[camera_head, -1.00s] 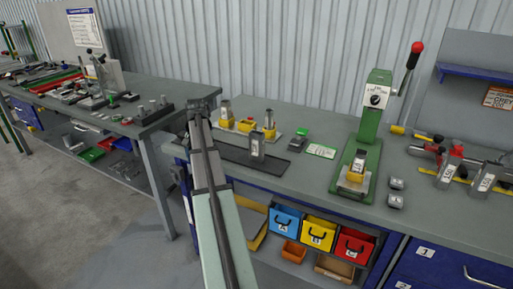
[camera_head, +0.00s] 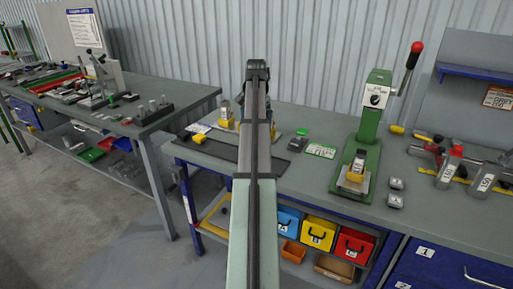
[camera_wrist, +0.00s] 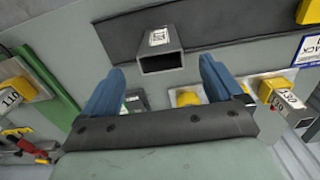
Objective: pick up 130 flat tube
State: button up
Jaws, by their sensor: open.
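In the wrist view a grey flat rectangular tube (camera_wrist: 160,52) with a white label stands on a dark mat (camera_wrist: 225,22), its dark open end towards the camera. I cannot read its label surely. My gripper (camera_wrist: 164,75) is open, its two blue fingers on either side of the view of this tube and apart from it. Another tube (camera_wrist: 285,100) at the right, in a yellow holder, has a label that looks like 130. In the head view my arm hides the tube on the mat and most of my gripper (camera_head: 257,72); a tube in a yellow holder (camera_head: 225,112) shows at left.
A green lever press (camera_head: 368,125) holds a tube labelled about 110 (camera_wrist: 12,98). A green-topped block (camera_head: 301,136) and a card (camera_head: 321,151) lie right of my arm. A yellow block (camera_head: 198,139) is on the left. Bench (camera_head: 290,190) is clear at the front.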

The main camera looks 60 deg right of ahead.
jog(key=shift+d+f, duration=0.2)
jog(key=shift+f, duration=4.5)
jog(key=c, duration=1.2)
